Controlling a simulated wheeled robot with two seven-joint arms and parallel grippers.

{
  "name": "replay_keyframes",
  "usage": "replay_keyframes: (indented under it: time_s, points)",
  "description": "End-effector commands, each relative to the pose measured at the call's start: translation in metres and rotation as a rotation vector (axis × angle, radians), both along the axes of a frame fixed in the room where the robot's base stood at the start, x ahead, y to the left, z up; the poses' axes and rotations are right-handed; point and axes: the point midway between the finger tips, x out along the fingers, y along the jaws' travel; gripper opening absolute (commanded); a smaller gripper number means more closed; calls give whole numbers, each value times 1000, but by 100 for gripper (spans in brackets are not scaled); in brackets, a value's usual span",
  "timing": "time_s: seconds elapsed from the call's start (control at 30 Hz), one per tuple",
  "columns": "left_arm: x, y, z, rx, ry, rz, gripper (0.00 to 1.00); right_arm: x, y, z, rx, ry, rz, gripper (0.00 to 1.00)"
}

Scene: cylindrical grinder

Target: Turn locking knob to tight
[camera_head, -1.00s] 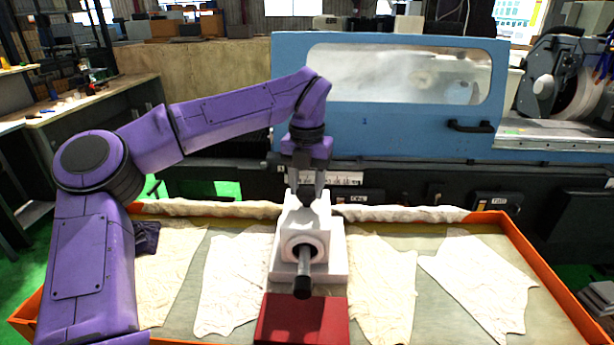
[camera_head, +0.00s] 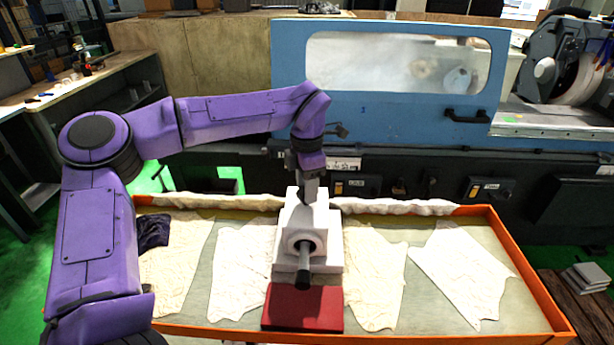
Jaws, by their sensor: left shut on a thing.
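A white fixture (camera_head: 293,238) stands in the tray, with a round opening in front and a dark handle (camera_head: 304,270) sticking out of it toward me. My left gripper (camera_head: 306,197) points straight down onto the top of the fixture, behind the opening. It is shut on a small dark locking knob (camera_head: 304,204) there; the fingers hide most of it. I cannot read any marking that shows how tight the knob is. My right gripper is not in view.
A red block (camera_head: 302,310) sits in front of the fixture. The orange-rimmed tray (camera_head: 528,270) holds several pale cloths and a dark cloth (camera_head: 153,230). The blue machine cover (camera_head: 400,130) and the control panel (camera_head: 487,189) stand behind.

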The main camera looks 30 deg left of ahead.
Motion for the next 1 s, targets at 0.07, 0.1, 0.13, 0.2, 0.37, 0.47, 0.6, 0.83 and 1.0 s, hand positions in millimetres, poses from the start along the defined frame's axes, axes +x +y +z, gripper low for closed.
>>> replay_keyframes:
  time_s: [0.07, 0.1, 0.13, 0.2, 0.37, 0.47, 0.6, 0.83, 1.0]
  points:
    - [-1, 0, 0, 0, 6, -63, 16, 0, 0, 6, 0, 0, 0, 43]
    - [-1, 0, 0, -1, 8, -95, 16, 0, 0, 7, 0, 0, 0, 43]
    - [-1, 0, 0, 0, 6, -118, 16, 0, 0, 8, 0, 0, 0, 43]
    - [-1, 0, -1, 0, 6, -170, 16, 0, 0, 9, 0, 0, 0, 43]
    - [-1, 0, -2, -2, 5, -269, 16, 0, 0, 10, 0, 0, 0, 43]
    - [-1, 0, -2, -2, 5, -314, 16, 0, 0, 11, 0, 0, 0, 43]
    - [-1, 0, -2, -2, 5, -359, 16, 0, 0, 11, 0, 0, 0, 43]
    - [-1, -1, -2, -2, 4, -390, 16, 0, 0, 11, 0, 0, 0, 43]
    - [-1, -1, -2, -2, 3, -392, 16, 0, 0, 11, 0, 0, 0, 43]
